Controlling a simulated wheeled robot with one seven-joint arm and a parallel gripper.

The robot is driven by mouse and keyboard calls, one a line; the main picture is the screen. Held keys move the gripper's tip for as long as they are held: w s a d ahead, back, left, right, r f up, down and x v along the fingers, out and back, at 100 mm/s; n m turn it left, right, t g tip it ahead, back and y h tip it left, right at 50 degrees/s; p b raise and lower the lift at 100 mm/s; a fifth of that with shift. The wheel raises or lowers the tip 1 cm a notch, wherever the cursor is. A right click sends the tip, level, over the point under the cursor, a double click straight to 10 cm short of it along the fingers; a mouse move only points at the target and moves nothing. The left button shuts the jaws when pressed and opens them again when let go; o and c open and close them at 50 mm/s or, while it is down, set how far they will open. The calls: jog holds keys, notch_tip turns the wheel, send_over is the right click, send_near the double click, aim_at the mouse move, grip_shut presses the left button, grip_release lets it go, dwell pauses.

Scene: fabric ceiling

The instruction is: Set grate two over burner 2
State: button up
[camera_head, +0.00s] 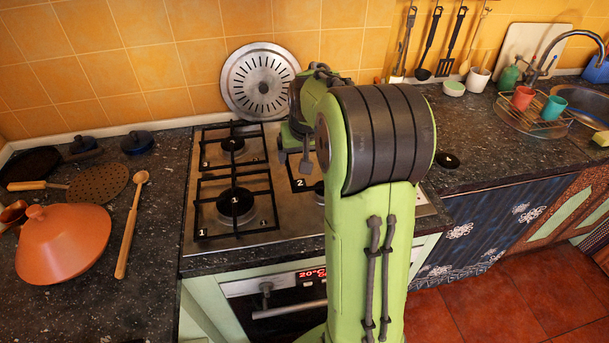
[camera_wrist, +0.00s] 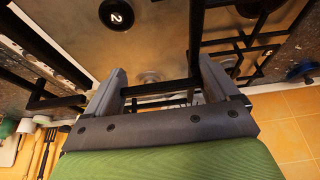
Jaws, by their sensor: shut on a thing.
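My gripper (camera_wrist: 160,85) is shut on a black bar of a grate (camera_wrist: 196,35), which I take to be grate two. More of its bars run up the left side of the wrist view. Burner 2 (camera_wrist: 117,14), a round black cap marked 2, shows between the grate's bars. In the head view, my arm hides most of the grate and much of the right half of the steel cooktop (camera_head: 262,225). A small label 2 (camera_head: 299,183) shows beside the arm. I cannot tell whether the grate touches the cooktop.
Black grates (camera_head: 262,193) stand over burners 1 (camera_head: 232,144) and 3 (camera_head: 237,204) on the left. A round slotted metal disc (camera_head: 258,80) leans on the tiled wall behind. An orange lid (camera_head: 64,243) and wooden spoon (camera_head: 130,225) lie left. A dish rack (camera_head: 535,120) stands right.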

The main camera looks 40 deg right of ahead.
jog(key=shift+w+r, duration=0.1)
jog(key=shift+w, duration=0.1)
notch_tip(320, 180, down, 10)
jog(key=shift+r+b, duration=0.1)
jog(key=shift+b, duration=1.1)
jog(key=shift+s, duration=0.1)
